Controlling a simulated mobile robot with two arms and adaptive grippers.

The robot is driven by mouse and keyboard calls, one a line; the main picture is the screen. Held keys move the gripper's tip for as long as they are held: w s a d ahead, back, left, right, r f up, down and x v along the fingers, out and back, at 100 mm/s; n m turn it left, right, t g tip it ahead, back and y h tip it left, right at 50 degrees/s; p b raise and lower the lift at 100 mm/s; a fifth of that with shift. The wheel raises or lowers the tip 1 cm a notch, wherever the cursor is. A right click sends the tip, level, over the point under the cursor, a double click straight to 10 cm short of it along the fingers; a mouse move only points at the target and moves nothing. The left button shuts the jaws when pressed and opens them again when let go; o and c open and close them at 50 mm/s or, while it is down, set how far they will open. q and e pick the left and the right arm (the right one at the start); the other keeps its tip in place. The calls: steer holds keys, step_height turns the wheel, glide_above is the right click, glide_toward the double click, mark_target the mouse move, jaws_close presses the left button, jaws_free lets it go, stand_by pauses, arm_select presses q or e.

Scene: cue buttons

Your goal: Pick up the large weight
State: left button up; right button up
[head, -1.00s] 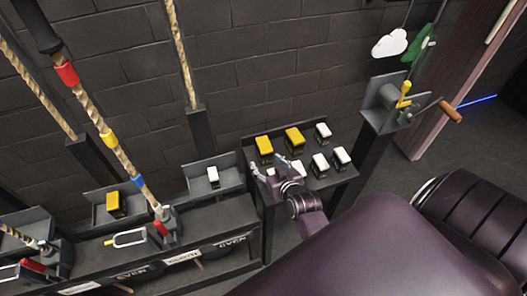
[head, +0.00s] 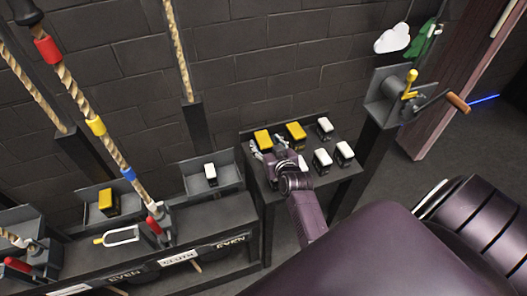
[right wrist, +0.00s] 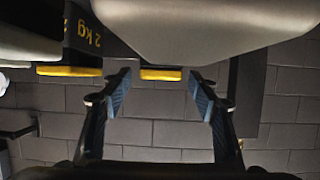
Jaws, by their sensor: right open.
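Two yellow-topped black weights stand at the back of the dark stand: a left one (head: 263,138) and a right one (head: 296,131). Another yellow-topped weight (head: 108,201) sits in a tray at the left. My right gripper (head: 268,147) is over the stand, open, near the left yellow weight. In the right wrist view its fingers (right wrist: 160,84) are apart, with a yellow strip (right wrist: 160,75) showing between their tips. A black block marked "2 kg" (right wrist: 84,38) with a yellow top lies left of them. My left gripper is not in view.
Smaller white-topped weights (head: 324,125) share the stand (head: 345,172), several of them near my gripper. A white weight (head: 210,172) sits in a left tray. A hand crank (head: 408,95) on a post stands at the right. Ropes hang at the left. A pale rounded surface fills the wrist view's top.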

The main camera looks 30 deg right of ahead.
steer(key=shift+w+d+f, duration=0.15)
steer(key=shift+w+f, duration=0.05)
steer(key=shift+w, duration=0.3)
steer(key=shift+s, duration=0.1)
jaws_close()
